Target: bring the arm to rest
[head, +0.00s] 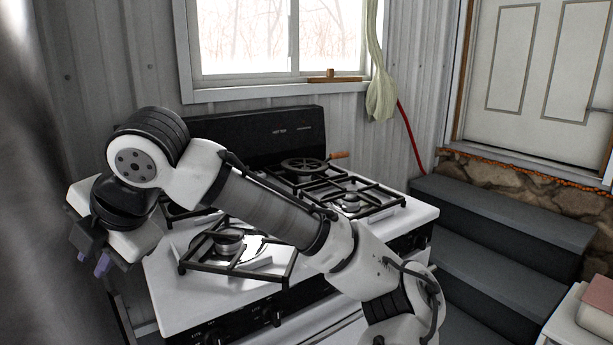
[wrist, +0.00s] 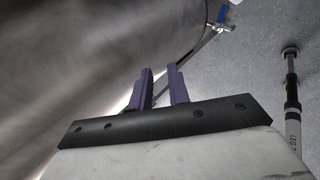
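My arm stretches from the lower right to the left across the front of a white cooking stove (head: 200,300). My gripper (head: 94,262) hangs at the left end of the arm, beside the stove's left edge, pointing down. In the wrist view my gripper (wrist: 162,86) shows two purple fingers with a gap between them and nothing held. A large grey curved surface (wrist: 90,50) lies close to the left finger in the wrist view; I cannot tell whether they touch. A grey curved surface (head: 22,200) also fills the head view's left edge.
Black grates (head: 240,268) and a round black piece with a wooden handle (head: 305,165) are on the stove. Dark steps (head: 500,220) rise to a door (head: 540,70) at right. A blue-handled valve (wrist: 222,18) and a dark pole (wrist: 291,90) show in the wrist view.

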